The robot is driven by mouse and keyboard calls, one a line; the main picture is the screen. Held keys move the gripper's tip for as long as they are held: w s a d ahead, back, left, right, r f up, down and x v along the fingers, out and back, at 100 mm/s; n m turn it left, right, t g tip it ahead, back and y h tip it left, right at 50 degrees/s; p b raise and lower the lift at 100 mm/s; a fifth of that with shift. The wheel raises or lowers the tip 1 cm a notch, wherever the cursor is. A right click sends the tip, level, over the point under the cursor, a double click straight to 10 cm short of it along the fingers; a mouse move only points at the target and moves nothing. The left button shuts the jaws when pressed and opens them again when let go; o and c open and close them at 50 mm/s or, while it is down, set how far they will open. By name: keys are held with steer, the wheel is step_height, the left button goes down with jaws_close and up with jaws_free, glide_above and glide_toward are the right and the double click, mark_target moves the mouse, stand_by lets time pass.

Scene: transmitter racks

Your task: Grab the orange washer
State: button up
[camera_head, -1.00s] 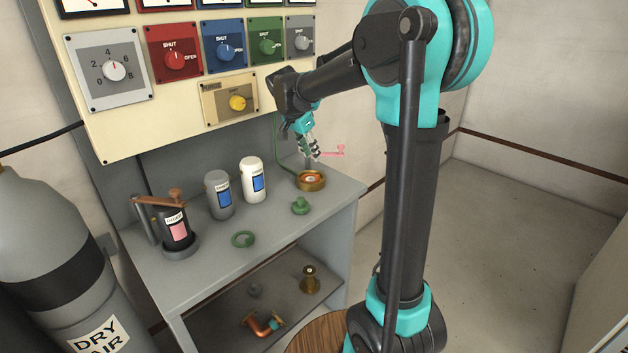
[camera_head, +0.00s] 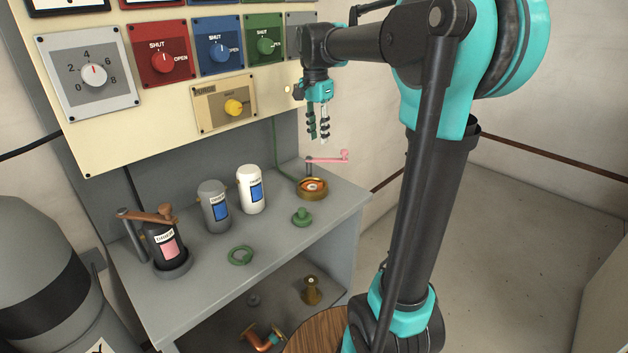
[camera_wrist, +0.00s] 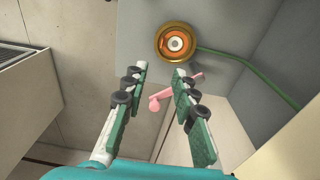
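The orange washer (camera_head: 312,186) lies inside a round brass cup (camera_head: 312,195) at the right end of the grey bench. In the wrist view the washer (camera_wrist: 175,43) shows as an orange ring around a pale centre, within the brass cup (camera_wrist: 160,42). My gripper (camera_head: 318,140) points down above the bench, above the cup and apart from it. In the wrist view my gripper (camera_wrist: 160,70) has its two fingers spread with nothing between the tips. A pink crank handle (camera_wrist: 180,92) shows beyond and between the fingers.
The pink crank (camera_head: 328,159) stands just behind the cup. The control panel (camera_head: 150,115) rises behind. A green cable (camera_wrist: 245,65) runs from the cup.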

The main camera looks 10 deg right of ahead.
glide_above(320, 184)
steer(key=shift+y, duration=0.3)
step_height(320, 184, down, 12)
steer(key=shift+a+r, duration=0.1)
steer(key=shift+a, duration=0.05)
steer(key=shift+w+f, duration=0.1)
steer(key=shift+f, duration=2.5)
steer(key=shift+c, duration=0.4)
jaws_close()
